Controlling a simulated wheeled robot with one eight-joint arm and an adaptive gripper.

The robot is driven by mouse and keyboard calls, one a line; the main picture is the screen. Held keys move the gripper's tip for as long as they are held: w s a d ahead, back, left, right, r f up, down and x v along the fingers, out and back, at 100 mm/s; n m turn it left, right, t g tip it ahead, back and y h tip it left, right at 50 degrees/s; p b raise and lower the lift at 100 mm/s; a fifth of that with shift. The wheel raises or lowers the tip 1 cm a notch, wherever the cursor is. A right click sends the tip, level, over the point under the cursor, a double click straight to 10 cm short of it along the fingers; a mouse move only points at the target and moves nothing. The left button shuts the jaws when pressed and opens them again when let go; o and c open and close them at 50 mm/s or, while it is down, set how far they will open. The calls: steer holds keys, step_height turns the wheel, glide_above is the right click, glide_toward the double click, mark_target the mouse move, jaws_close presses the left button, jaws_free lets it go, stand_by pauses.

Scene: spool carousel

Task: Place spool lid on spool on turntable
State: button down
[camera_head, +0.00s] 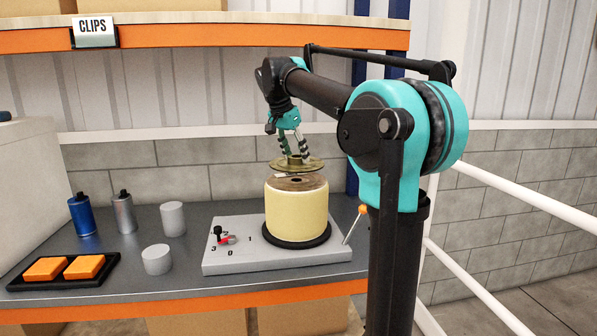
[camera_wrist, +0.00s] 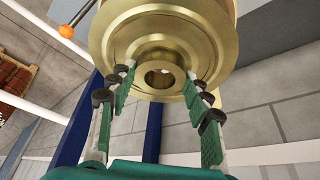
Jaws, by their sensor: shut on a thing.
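The spool (camera_head: 296,212) is a pale yellow cylinder standing upright on the round black turntable (camera_head: 298,242) on a grey base. The spool lid (camera_head: 283,165) is a brass-coloured flanged disc, held just above the spool's top with a gap showing between them. My gripper (camera_head: 293,155) is shut on the lid's central hub from above. In the wrist view the lid (camera_wrist: 205,75) fills the top, its hub and centre hole between my gripper's fingers (camera_wrist: 160,85). The spool is mostly hidden behind the lid there.
The grey base (camera_head: 232,261) carries a small red and black knob (camera_head: 225,239) and a lever with an orange ball (camera_head: 362,210). Left are grey cylinders (camera_head: 173,219), a blue can (camera_head: 82,215) and a black tray (camera_head: 62,284) with orange blocks. An orange-edged shelf (camera_head: 220,40) runs above.

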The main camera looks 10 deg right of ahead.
mark_target(295, 169)
steer(key=shift+f, duration=2.5)
steer(key=shift+f, duration=0.1)
steer(key=c, duration=0.7)
jaws_free()
steer(key=v, duration=1.2)
steer(key=shift+d, duration=0.1)
